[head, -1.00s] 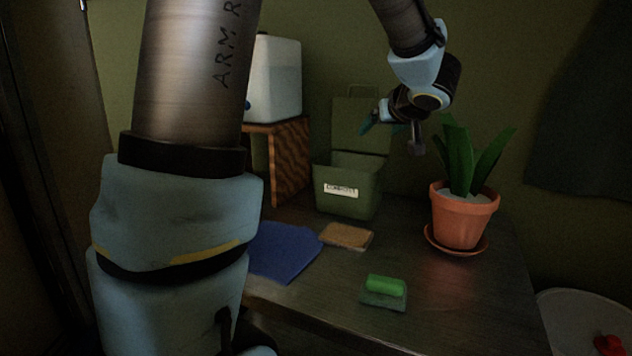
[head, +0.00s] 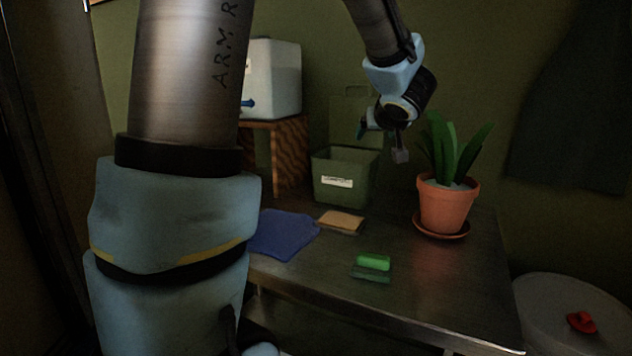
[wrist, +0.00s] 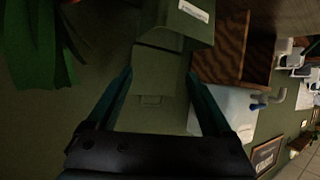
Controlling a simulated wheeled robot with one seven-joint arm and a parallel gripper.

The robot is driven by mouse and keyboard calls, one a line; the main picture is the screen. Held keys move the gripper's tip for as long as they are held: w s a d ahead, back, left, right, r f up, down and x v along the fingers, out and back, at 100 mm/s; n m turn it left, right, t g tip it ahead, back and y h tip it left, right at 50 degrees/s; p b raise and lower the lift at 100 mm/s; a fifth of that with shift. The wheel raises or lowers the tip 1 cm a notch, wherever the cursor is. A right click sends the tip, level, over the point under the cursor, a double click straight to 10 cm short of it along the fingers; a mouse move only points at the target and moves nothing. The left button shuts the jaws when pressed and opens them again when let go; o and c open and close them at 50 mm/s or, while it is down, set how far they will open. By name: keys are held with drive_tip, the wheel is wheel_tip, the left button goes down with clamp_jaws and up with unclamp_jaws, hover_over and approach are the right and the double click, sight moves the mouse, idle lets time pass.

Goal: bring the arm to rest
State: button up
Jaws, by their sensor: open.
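My arm reaches in from the top of the head view. My gripper (head: 382,140) hangs in the air above the table, in front of the wall and just right of the green bin. In the wrist view my gripper (wrist: 160,95) has its two dark teal fingers spread wide, with nothing between them. Behind the gap, the wrist view shows the bin's raised lid (wrist: 155,100) and the wall. The gripper touches nothing that I can see.
On the table (head: 440,305) are a green labelled bin (head: 345,192), a potted plant (head: 445,208), a brown sponge (head: 340,221), a blue cloth (head: 280,235) and a green roller-like item (head: 373,263). A white container (head: 275,80) sits on a wooden stand (head: 290,150). A round white lid (head: 560,310) is at lower right.

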drive_tip(key=s+a+f+m+g, duration=0.1)
drive_tip(key=s+a+f+g, duration=0.9)
drive_tip(key=s+a+f, duration=0.9)
drive_tip(key=shift+s+a+f+m+g, duration=0.35)
drive_tip(key=shift+s+a+m+g, duration=0.05)
drive_tip(key=shift+s+a, duration=0.45)
